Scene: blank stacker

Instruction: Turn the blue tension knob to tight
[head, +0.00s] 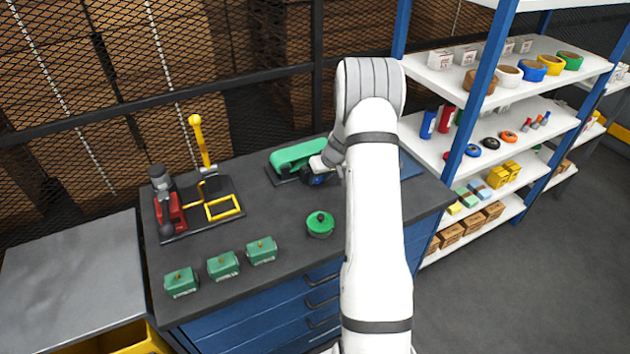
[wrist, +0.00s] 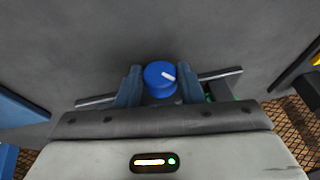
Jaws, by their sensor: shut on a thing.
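The blue tension knob (wrist: 158,72) sits between the two fingers of my gripper (wrist: 160,88) in the wrist view. A white mark on its top runs from near the middle toward the right edge. My gripper is shut on the knob from both sides. In the head view a small bit of the blue knob (head: 318,180) shows under my gripper (head: 317,174), beside the green belt machine (head: 297,153) at the back of the bench. My gripper and arm hide much of that spot. No tight marking can be read in either view.
On the dark bench (head: 225,290) are a red machine (head: 170,212), a yellow stand (head: 203,150), several green boxes (head: 223,266) and a round green-topped container (head: 320,223). A stocked shelf (head: 510,100) stands at the right. A mesh fence is behind the bench.

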